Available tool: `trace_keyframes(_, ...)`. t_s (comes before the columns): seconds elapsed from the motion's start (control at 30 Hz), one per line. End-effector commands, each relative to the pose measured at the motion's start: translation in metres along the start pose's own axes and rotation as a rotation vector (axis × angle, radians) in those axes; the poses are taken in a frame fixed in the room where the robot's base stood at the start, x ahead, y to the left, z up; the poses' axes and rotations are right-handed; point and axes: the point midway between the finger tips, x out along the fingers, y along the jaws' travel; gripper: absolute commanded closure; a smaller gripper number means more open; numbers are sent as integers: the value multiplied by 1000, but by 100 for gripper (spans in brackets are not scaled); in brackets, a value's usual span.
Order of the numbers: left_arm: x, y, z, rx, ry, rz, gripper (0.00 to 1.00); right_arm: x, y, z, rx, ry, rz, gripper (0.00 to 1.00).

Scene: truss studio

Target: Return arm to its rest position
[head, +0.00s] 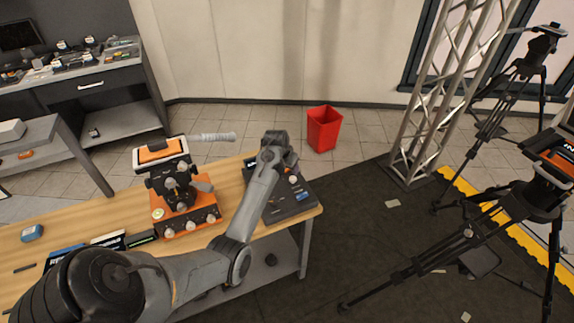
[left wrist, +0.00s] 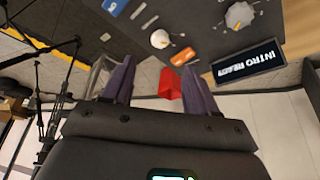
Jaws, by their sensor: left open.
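My left arm (head: 255,205) reaches over the wooden table from the lower left. My left gripper (head: 276,152) is above the dark control console at the table's right end. In the left wrist view the two purple fingers of the gripper (left wrist: 158,68) stand apart with nothing between them. My right gripper is in neither view.
An orange device with knobs (head: 185,212) stands left of my arm. A blue item (head: 32,233) lies at the far left. A red bin (head: 324,128) stands on the floor beyond the table. A truss (head: 436,100) and tripods (head: 470,232) stand right; the floor between is mostly clear.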

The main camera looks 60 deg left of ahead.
Motion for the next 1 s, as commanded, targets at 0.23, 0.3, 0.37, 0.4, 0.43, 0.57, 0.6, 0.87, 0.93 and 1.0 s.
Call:
trace_keyframes(0.23, -10, 0, 1, 0, -2, 0, 42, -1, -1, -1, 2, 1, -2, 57)
trace_keyframes(0.3, -11, 0, 1, 0, -2, 0, 42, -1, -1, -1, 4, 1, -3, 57)
trace_keyframes(0.37, -10, 0, 1, 0, -2, 0, 42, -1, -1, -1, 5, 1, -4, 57)
trace_keyframes(0.4, -10, 0, 1, 0, -2, 0, 42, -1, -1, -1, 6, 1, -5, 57)
trace_keyframes(0.43, -10, 0, 1, 0, -2, 0, 42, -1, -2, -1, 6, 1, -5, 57)
trace_keyframes(0.57, -10, 0, 1, 0, -1, 0, 42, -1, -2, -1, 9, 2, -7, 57)
trace_keyframes(0.6, -10, 0, 1, 0, -1, 0, 42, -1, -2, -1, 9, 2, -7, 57)
trace_keyframes(0.87, -11, 15, 27, 85, 1, -52, 42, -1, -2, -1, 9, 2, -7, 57)
trace_keyframes(0.93, -12, 28, 46, 143, 3, -79, 42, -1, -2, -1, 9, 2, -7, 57)
trace_keyframes(1.0, -14, 47, 72, 216, 5, -99, 42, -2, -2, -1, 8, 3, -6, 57)
